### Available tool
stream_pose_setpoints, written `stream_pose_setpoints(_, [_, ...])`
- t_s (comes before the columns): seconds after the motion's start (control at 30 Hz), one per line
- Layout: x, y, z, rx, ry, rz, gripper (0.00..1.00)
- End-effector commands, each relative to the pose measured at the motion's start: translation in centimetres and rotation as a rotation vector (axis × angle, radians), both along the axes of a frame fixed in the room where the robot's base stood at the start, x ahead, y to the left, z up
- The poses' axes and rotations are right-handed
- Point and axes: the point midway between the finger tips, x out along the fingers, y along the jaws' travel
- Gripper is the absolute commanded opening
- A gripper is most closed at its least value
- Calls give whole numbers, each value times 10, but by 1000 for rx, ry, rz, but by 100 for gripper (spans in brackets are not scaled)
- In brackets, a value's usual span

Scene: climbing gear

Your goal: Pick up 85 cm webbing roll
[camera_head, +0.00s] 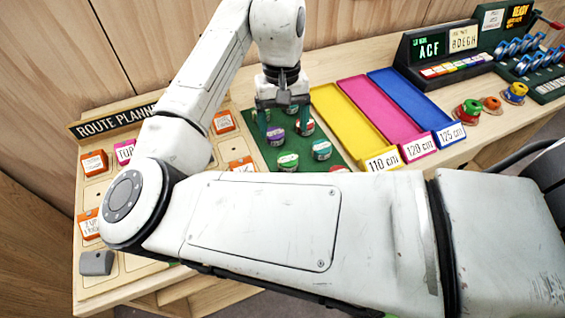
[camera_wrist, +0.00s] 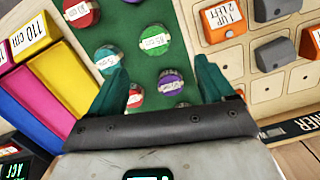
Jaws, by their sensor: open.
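Several webbing rolls stand apart on a green mat (camera_head: 262,153). In the wrist view a green roll (camera_wrist: 154,37) has a small white label that seems to read 85 cm, though it is blurred. It appears to be the green roll (camera_head: 288,161) near the mat's front in the head view. My gripper (camera_wrist: 162,75) is open, with teal fingers pointing down over the mat and nothing held. A purple roll (camera_wrist: 171,82) shows between the fingers. The green roll lies just beyond the fingertips in the wrist view.
A teal roll (camera_head: 322,149) and a red-topped roll (camera_head: 305,127) stand close to the right. Yellow (camera_head: 352,118), magenta (camera_head: 385,110) and blue (camera_head: 412,100) trays lie right of the mat. The route planner board (camera_head: 90,164) is on the left.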

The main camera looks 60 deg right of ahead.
Motion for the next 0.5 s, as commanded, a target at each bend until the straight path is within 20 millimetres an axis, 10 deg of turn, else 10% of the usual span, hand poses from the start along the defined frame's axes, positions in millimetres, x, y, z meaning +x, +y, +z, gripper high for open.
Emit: stream_pose_setpoints(0.5, [-8,5,-56,1,1,0,82])
